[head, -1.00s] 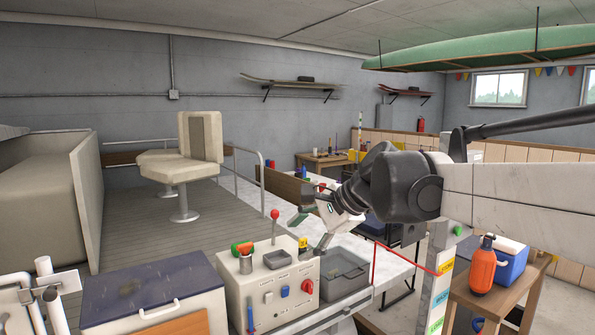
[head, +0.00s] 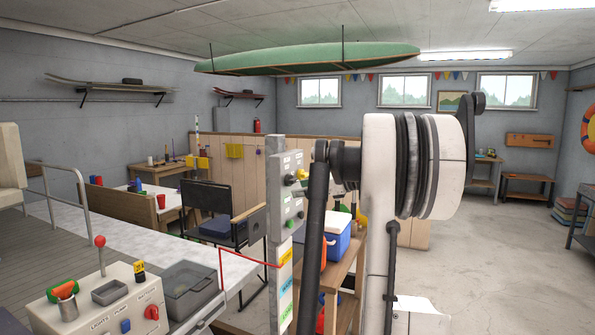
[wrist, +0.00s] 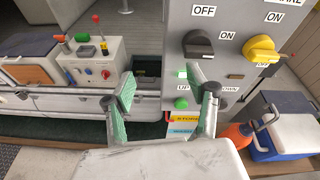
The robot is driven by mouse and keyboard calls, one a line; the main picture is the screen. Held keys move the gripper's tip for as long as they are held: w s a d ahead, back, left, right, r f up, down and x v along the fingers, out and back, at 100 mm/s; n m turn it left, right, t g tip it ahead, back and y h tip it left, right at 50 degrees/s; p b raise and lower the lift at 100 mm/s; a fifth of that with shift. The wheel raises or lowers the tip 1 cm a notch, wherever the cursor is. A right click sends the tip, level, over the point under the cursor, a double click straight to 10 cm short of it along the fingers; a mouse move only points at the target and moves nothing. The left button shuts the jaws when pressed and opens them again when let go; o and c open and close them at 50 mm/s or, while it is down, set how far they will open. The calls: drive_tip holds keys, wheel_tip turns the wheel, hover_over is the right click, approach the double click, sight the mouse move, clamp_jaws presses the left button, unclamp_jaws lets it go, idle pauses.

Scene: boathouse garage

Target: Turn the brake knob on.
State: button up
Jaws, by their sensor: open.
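A grey control panel (head: 287,195) stands on a post left of my arm in the head view. It fills the upper right of the wrist view (wrist: 222,15). A yellow knob (wrist: 260,48) sits at its right, under a partly cut-off label that seems to end in "AKE", with ON above and OFF below. A black knob (wrist: 197,46) sits to its left, with OFF above and ON to the right. My gripper (wrist: 162,92) is open and empty, its green-padded fingers below and left of the knobs, touching neither.
A blue cooler (head: 338,243) and an orange bottle (wrist: 236,135) are near the post. A white console (head: 105,302) with a red-tipped lever stands left. Open floor lies at right.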

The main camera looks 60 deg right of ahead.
drive_tip(key=s+d+r+m+t+p, duration=0.1)
drive_tip(key=s+d+r+t+p, duration=0.15)
drive_tip(key=d, duration=0.65)
drive_tip(key=m+p, duration=0.1)
drive_tip(key=p, duration=0.3)
approach(307, 174)
drive_tip(key=shift+t+y, duration=0.25)
drive_tip(key=shift+y, duration=0.05)
drive_tip(key=w, duration=0.3)
drive_tip(key=w+a+p, duration=0.1)
drive_tip(key=w, duration=0.2)
drive_tip(key=w+p, duration=0.1)
drive_tip(key=w, duration=0.2)
drive_tip(key=shift+w+a+f, duration=0.15)
drive_tip(key=shift+w+f, duration=0.15)
drive_tip(key=shift+w, duration=0.1)
drive_tip(key=c, duration=1.2)
drive_tip(key=shift+o, duration=0.2)
